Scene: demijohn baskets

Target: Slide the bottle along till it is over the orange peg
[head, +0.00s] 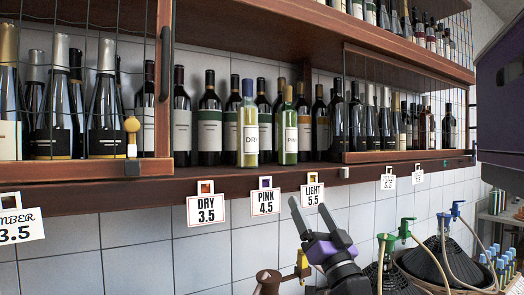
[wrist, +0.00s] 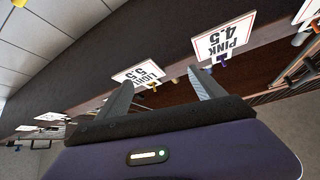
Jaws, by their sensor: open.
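Below, along the shelf edge, an orange-brown peg (head: 206,187) holds the DRY tag, a purple peg (head: 265,183) the PINK tag, and an orange-looking peg (head: 313,179) the LIGHT tag. My gripper (head: 316,220) is open and empty, below the shelf and the LIGHT tag, apart from both bottles. In the wrist view its fingers (wrist: 162,86) point toward the shelf edge; no bottle shows there.
Dark bottles (head: 209,120) stand close behind the two pale ones. Wire-fronted, wooden-framed sections (head: 163,90) flank the open stretch of shelf. Black demijohn baskets (head: 455,258) with taps and hoses stand at lower right. An upper shelf (head: 300,30) runs above.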

